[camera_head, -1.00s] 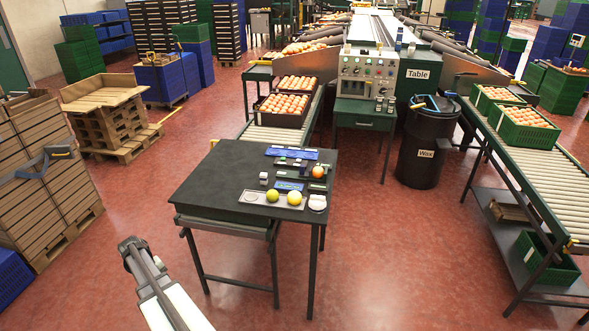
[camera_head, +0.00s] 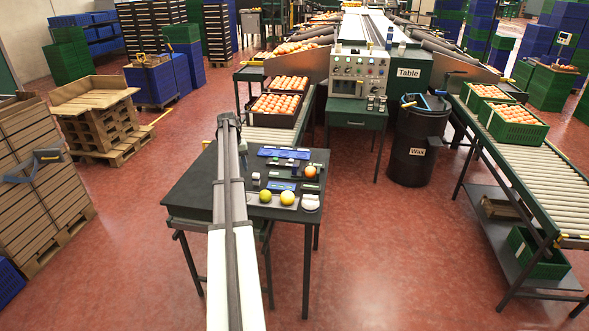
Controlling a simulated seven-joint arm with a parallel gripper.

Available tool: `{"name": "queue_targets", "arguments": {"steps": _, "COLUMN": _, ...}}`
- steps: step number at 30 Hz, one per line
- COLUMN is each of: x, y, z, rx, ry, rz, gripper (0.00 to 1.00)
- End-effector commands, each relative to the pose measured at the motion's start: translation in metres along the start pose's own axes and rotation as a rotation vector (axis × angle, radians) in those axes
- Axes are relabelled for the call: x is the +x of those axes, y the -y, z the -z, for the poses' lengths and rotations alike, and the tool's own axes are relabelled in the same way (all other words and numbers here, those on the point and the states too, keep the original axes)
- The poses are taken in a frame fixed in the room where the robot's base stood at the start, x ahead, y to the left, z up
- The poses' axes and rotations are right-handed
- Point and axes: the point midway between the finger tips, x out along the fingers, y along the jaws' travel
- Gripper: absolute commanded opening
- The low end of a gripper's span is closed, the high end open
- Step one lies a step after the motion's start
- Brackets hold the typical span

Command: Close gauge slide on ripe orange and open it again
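On the dark table (camera_head: 190,190), an orange (camera_head: 310,172) sits at the right on a small dark device that may be the gauge. Its slide is too small to make out. A yellow-green fruit (camera_head: 265,196) and a yellow fruit (camera_head: 287,198) lie on a grey tray (camera_head: 257,204) at the table's front. A small white round thing (camera_head: 311,203) is right of the tray. My arm reaches up across the table's left part, left of the fruits.
A blue panel (camera_head: 283,153) lies at the table's back and a smaller blue one (camera_head: 282,187) near the middle. Small pale blocks stand between them. Behind are crates of oranges (camera_head: 276,104) on a conveyor, a control panel (camera_head: 359,67) and a black wax drum (camera_head: 416,150).

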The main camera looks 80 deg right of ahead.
Motion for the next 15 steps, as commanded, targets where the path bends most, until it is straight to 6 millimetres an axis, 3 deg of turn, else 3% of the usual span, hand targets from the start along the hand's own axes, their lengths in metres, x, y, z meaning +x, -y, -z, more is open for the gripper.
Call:
{"name": "queue_targets", "arguments": {"steps": 1, "x": -0.004, "y": -0.030, "z": 0.015, "rx": 0.044, "ry": 0.005, "rz": 0.013, "gripper": 0.34}}
{"name": "queue_targets", "arguments": {"steps": 3, "x": -0.009, "y": -0.067, "z": 0.027, "rx": 0.099, "ry": 0.011, "rz": 0.034, "gripper": 0.34}}
{"name": "queue_targets", "arguments": {"steps": 9, "x": -0.023, "y": -0.165, "z": 0.048, "rx": 0.238, "ry": 0.025, "rz": 0.088, "gripper": 0.34}}
{"name": "queue_targets", "arguments": {"steps": 12, "x": -0.029, "y": -0.202, "z": 0.053, "rx": 0.288, "ry": 0.028, "rz": 0.107, "gripper": 0.34}}
{"name": "queue_targets", "arguments": {"steps": 15, "x": -0.033, "y": -0.226, "z": 0.054, "rx": 0.321, "ry": 0.031, "rz": 0.120, "gripper": 0.34}}
